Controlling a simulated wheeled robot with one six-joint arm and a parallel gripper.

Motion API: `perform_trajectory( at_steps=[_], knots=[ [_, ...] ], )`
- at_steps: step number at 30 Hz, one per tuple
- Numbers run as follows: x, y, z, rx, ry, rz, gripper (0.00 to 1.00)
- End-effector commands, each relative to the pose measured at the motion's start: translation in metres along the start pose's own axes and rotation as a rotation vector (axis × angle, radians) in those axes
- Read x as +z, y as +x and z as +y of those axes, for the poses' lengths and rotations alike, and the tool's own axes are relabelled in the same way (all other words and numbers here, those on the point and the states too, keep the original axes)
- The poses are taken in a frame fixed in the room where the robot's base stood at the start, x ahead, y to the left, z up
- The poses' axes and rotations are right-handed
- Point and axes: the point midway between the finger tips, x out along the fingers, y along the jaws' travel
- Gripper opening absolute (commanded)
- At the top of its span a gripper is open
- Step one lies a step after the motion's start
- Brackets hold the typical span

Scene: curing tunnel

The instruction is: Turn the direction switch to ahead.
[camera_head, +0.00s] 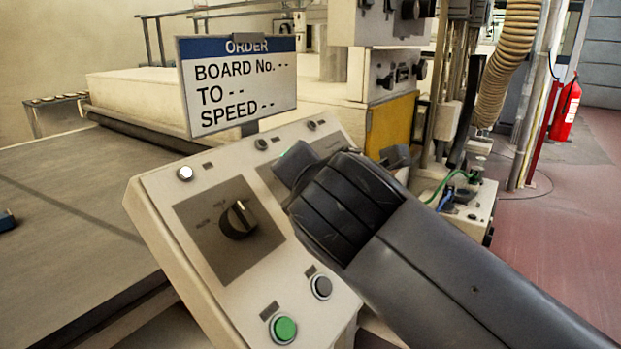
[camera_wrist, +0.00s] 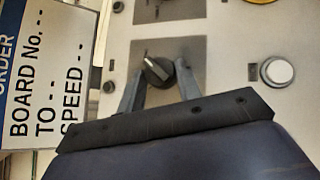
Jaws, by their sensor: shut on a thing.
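In the wrist view a black rotary knob (camera_wrist: 157,71) with a pale pointer line sits on a dark plate (camera_wrist: 186,52), its pointer toward the upper left. It appears to be the direction switch, but I cannot read its position labels. My gripper (camera_wrist: 157,76) is shut on this knob, one finger on each side. In the head view my gripper (camera_head: 290,180) reaches over the right part of the sloped control panel (camera_head: 160,205) and hides the held knob. A second black knob (camera_head: 238,220) on the left plate stands free.
The panel carries a green button (camera_head: 283,328), a grey button (camera_head: 321,286) and a lit white lamp (camera_head: 185,173). An order sign (camera_head: 238,85) stands behind it, its fields showing dashes. A conveyor bed (camera_head: 60,200) lies to the left. Open floor (camera_head: 570,220) is at right.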

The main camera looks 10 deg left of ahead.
Motion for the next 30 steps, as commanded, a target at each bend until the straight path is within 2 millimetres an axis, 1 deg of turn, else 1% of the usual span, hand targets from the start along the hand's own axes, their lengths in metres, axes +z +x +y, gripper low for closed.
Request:
perform_trajectory(
  at_steps=[1, 9, 22, 23, 30],
  knots=[
    [0.0009, -0.0004, 0.0028, -0.014, 0.012, 0.0, 0.1],
    [0.0004, 0.0, 0.0024, -0.061, 0.06, -0.005, 0.1],
    [0.0, 0.0003, 0.0018, -0.067, 0.067, -0.005, 0.1],
    [0.0, 0.0003, 0.0018, -0.067, 0.067, -0.005, 0.34],
    [-0.0001, 0.0003, 0.0017, -0.067, 0.066, -0.005, 0.53]
  ],
)
